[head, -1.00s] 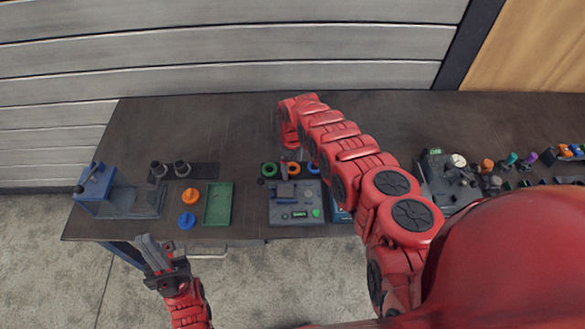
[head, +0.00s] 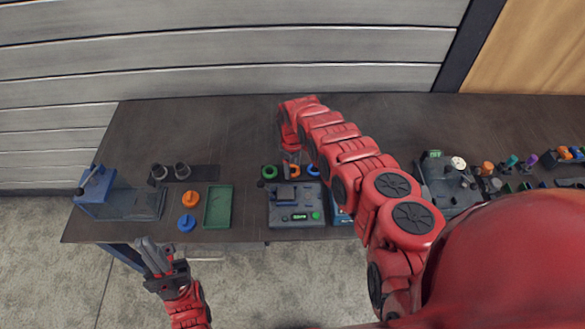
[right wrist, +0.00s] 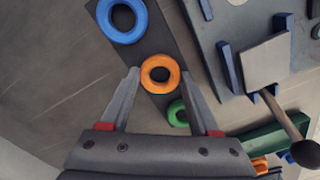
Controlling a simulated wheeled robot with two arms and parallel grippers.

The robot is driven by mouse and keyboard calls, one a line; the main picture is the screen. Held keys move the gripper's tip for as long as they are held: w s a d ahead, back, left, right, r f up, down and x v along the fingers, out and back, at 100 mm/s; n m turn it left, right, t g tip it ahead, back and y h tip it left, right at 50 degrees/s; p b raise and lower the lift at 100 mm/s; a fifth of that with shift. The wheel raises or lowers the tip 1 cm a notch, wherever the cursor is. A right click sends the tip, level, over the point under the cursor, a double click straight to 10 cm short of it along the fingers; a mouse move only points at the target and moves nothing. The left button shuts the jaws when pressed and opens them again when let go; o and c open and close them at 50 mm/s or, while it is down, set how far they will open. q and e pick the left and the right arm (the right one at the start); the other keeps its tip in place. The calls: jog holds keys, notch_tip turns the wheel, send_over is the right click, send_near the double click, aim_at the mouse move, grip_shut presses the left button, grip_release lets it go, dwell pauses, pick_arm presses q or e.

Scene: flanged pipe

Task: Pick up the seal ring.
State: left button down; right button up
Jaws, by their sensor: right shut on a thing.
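Three seal rings lie in a row on a dark strip in the right wrist view: a blue ring (right wrist: 122,18), an orange ring (right wrist: 160,74) and a green ring (right wrist: 178,113). My right gripper (right wrist: 160,75) is shut on the orange ring, with one finger against each side. The ring appears at or just above the strip; I cannot tell which. In the head view the green ring (head: 269,171) and blue ring (head: 313,170) show either side of my right gripper (head: 292,164), which partly hides the orange one. My left gripper (head: 152,246) is away at the table's front left.
A green tray (head: 218,207), orange and blue knobbed parts (head: 188,222) and a blue-ended fixture (head: 95,186) lie left. The back left table is clear.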

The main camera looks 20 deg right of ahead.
aim_at(293, 170)
jog(key=shift+r, duration=0.4)
notch_tip(293, 170, up, 12)
jog(key=shift+b, duration=0.45)
jog(key=shift+f, duration=0.1)
